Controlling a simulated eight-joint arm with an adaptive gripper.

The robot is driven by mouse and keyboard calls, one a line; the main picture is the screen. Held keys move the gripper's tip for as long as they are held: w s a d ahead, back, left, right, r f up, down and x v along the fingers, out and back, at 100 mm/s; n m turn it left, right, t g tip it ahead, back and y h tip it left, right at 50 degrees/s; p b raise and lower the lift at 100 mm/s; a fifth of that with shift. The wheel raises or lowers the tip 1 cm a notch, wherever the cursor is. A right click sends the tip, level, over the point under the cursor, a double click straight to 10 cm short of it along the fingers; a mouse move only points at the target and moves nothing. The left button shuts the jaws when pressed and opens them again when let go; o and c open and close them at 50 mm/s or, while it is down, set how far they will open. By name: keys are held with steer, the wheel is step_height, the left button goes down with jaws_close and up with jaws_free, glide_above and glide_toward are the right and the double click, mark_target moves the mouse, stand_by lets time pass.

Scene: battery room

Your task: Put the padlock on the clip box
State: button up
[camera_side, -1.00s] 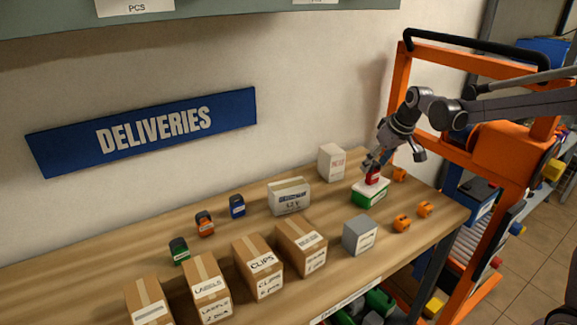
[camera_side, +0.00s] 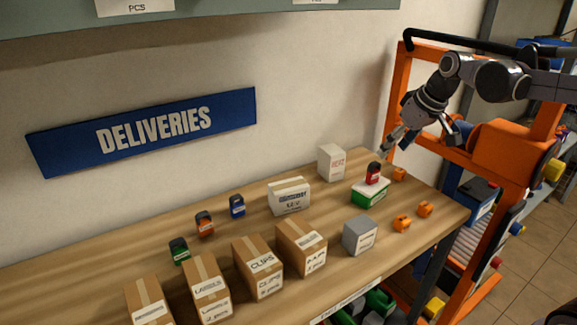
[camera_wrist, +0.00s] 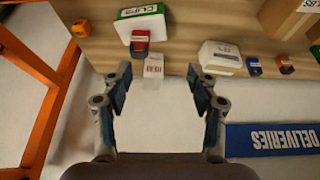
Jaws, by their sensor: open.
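The red padlock (camera_side: 373,173) with a dark top stands upright on the white lid of the green-and-white clip box (camera_side: 369,195), near the right end of the bench.
A white box with red print (camera_side: 331,162) stands just left of the clip box. A white carton (camera_side: 289,196) and brown cardboard boxes (camera_side: 257,268) stand further left.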

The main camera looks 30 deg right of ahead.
steer(key=s+a+f+t, duration=0.1)
steer(key=s+a+f, duration=0.3)
steer(key=s, duration=0.3)
steer(key=s+a+f+t, duration=0.1)
steer(key=s+a+f, duration=0.3)
steer(key=s, duration=0.3)
steer(key=shift+s+a+f, duration=0.15)
steer(key=shift+s+a, duration=0.05)
steer(key=shift+a, duration=0.6)
